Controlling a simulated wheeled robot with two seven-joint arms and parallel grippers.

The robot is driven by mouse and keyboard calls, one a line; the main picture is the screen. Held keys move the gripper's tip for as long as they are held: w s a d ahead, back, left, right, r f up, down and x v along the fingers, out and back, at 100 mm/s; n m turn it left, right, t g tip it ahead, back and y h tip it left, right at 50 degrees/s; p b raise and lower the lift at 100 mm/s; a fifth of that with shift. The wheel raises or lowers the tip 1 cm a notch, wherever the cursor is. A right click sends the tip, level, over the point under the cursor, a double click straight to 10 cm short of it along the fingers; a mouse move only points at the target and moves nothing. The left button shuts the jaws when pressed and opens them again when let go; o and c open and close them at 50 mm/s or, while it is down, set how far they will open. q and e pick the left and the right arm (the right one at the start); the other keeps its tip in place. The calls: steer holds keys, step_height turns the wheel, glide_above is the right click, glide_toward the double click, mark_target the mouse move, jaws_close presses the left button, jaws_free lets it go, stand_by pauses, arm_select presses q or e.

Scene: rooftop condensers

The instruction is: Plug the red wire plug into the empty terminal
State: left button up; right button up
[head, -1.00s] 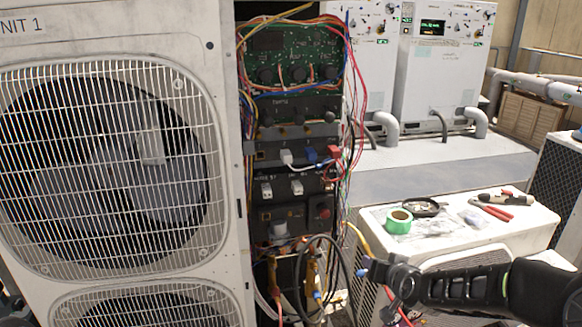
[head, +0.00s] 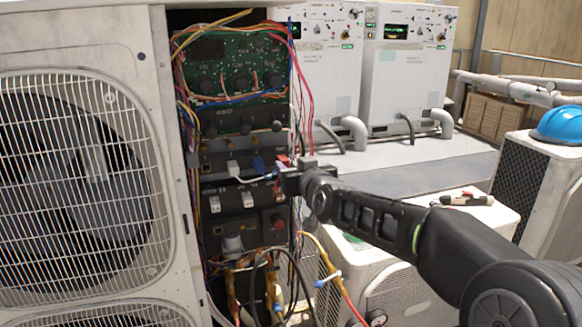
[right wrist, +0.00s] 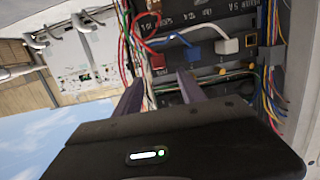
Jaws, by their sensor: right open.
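The red plug (head: 283,160) is at the right end of a row of terminals in the open cabinet, beside a blue plug (head: 258,163) and a white plug (head: 234,170). The red plug also shows in the right wrist view (right wrist: 158,63). An empty terminal (right wrist: 252,40) with an orange edge is beyond the white plug; in the head view it is at the row's left end (head: 207,168). My right gripper (right wrist: 161,80) is open, its fingers pointing at the red plug, which appears between the tips, not clasped. Whether the plug is seated is unclear. My left gripper is out of view.
Loose wires (head: 303,75) hang along the cabinet's right side, close to my right gripper. The fan unit (head: 75,190) stands left. A low white unit (head: 485,213) is behind my arm.

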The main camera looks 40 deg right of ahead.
mark_target(284, 158)
steer(key=p+x, duration=0.2)
steer(key=x, duration=0.4)
steer(key=shift+w+d, duration=0.1)
steer(key=shift+w+d+f, duration=0.1)
steer(key=shift+w+d, duration=0.15)
steer(key=shift+w, duration=0.45)
steer(key=shift+c, duration=0.4)
jaws_close()
stand_by(1.4)
